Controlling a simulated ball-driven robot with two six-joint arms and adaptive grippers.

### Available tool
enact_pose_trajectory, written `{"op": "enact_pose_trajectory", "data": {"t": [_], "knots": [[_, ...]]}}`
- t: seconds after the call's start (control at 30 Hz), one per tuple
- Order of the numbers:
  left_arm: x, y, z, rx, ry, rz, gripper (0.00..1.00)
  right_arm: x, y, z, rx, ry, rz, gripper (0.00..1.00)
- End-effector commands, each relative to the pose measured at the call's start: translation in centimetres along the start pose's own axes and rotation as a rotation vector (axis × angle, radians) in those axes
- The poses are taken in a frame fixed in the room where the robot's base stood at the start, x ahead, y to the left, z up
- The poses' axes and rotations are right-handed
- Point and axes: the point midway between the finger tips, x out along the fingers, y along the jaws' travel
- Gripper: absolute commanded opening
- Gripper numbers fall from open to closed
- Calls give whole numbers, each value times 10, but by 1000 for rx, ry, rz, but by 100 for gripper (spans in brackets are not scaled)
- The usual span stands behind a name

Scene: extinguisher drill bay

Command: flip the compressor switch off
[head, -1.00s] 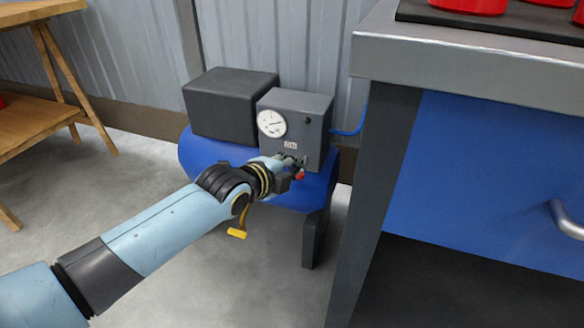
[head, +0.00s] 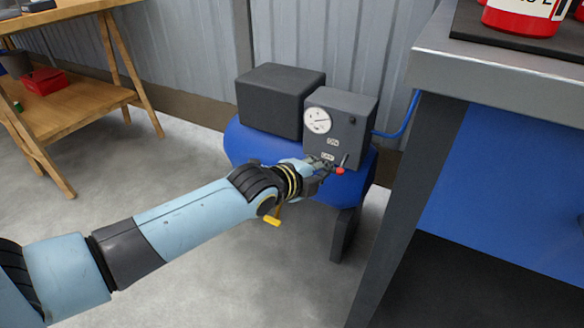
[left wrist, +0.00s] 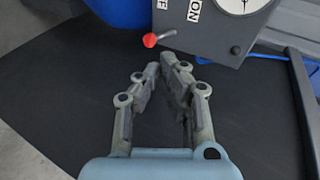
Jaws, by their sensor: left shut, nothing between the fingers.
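The compressor's grey control box (head: 340,120) has a round gauge (head: 317,120), an ON label and, below it, an OFF label. The switch is a small lever with a red tip (head: 340,170) low on the box front. It points down, toward the OFF end; the left wrist view shows the red tip (left wrist: 150,40) too. My left gripper (head: 325,164) is shut and empty, just left of the lever in the head view. In the left wrist view its fingertips (left wrist: 174,62) are just below the lever; I cannot tell whether they touch it. My right gripper is not in view.
The blue compressor tank (head: 245,150) carries a dark box (head: 280,100). A grey-topped workbench (head: 480,75) with red extinguishers stands close on the right. A wooden shelf table (head: 80,105) is at the back left. The floor between is clear.

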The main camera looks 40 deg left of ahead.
Motion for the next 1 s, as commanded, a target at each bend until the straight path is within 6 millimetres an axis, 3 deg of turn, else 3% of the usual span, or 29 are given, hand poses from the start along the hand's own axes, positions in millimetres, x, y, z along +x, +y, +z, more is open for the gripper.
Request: {"op": "enact_pose_trajectory", "data": {"t": [0.03, 0.3, 0.5, 1.0], "knots": [[-13, 0, -1, 1, 1, 2, 0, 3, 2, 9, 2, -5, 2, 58], [-61, 12, 0, 1, 1, 2, 0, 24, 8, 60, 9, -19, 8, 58], [-84, 20, 0, 1, 1, 2, 0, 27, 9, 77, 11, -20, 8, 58], [-89, 22, 0, 0, 1, 1, 0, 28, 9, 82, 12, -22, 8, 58]]}}
